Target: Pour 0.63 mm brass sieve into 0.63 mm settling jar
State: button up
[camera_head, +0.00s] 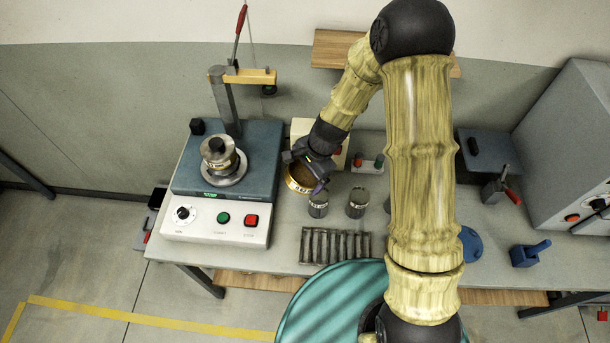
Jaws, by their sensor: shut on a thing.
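A round brass sieve (293,184) with brown grains inside is at the bench's middle, in the head view. My gripper (318,176) is shut on its right side. The sieve looks about level, and I cannot tell how high it is above the bench. Two small grey jars with pale label bands, a left jar (318,205) and a right jar (357,203), stand just right of and in front of the sieve. Another is mostly hidden behind my arm. The labels are too small to read, so I cannot tell which is the 0.63 mm settling jar.
A blue-and-white shaker (215,228) with a metal stack (221,158) stands at left. A dark ribbed rack (335,246) lies in front of the jars. A blue scoop-like box (530,253) is at right.

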aim_at(312, 179)
jog(key=shift+d+f+y+b, duration=0.35)
jog(key=shift+y+b, duration=0.55)
jog(key=shift+b, duration=1.2)
jog(key=shift+w+d+f+y+b, duration=0.1)
jog(key=shift+f+y+b, duration=0.25)
jog(key=shift+b, duration=0.75)
jog(key=b, duration=0.1)
jog(key=y+b, duration=0.1)
jog(key=shift+d+f+g+y+b, duration=0.15)
jog(key=shift+d+g+y+b, duration=0.1)
jog(key=shift+g+b, duration=0.05)
jog(key=y+b, duration=0.1)
jog(key=b, duration=0.1)
jog(key=d+f+y+b, duration=0.1)
jog(key=y, duration=0.1)
jog(key=shift+w+d+g+b, duration=0.1)
jog(key=shift+w+g+b, duration=0.05)
jog(key=shift+g+b, duration=0.2)
jog(key=shift+d+y, duration=0.15)
jog(key=shift+y, duration=0.35)
